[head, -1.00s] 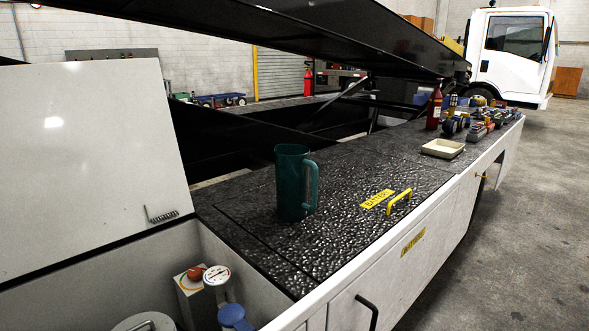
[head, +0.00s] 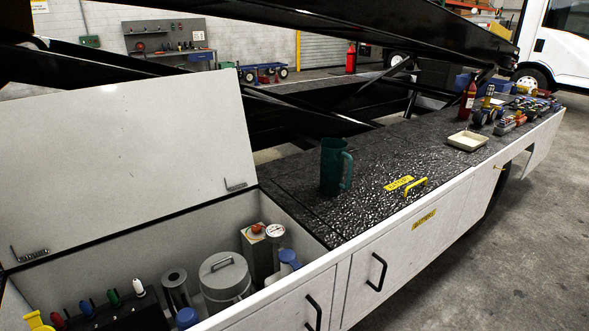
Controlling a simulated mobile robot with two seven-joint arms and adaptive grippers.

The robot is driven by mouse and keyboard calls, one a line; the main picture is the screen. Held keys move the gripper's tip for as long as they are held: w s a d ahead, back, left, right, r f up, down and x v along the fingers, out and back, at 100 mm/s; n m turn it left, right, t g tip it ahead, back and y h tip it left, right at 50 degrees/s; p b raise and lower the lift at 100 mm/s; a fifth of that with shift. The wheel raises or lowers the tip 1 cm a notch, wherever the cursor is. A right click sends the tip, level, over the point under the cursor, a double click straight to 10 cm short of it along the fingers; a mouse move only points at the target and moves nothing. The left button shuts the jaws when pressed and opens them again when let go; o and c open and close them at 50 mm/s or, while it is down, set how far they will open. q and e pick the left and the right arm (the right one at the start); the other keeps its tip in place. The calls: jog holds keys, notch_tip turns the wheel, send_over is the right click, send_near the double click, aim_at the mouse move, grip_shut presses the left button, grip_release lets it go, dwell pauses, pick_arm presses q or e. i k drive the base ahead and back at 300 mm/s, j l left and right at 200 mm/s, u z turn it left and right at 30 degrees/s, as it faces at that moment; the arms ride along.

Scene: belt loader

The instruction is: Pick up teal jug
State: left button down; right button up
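The teal jug (head: 334,166) stands upright on the black textured deck (head: 300,203) of the belt loader, in the middle of the head view. Its handle is on the right side. Nothing touches the jug. Neither of my grippers shows in the head view.
A yellow handle (head: 412,189) and a yellow battery label lie right of the jug. A cream tray (head: 467,142), red extinguisher (head: 467,101) and several small items are farther right. An open bin with a raised white lid (head: 130,150) holds canisters at left. Black beams (head: 330,40) pass overhead.

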aim_at(333, 156)
jog(key=l+u, duration=0.85)
jog(key=k+l+u, duration=0.1)
jog(key=l+u, duration=0.3)
jog(key=l, duration=0.5)
jog(key=k+l, duration=0.1)
jog(key=l, duration=0.4)
jog(key=k+l+u, duration=0.15)
jog(key=l, duration=0.3)
jog(key=i, duration=0.05)
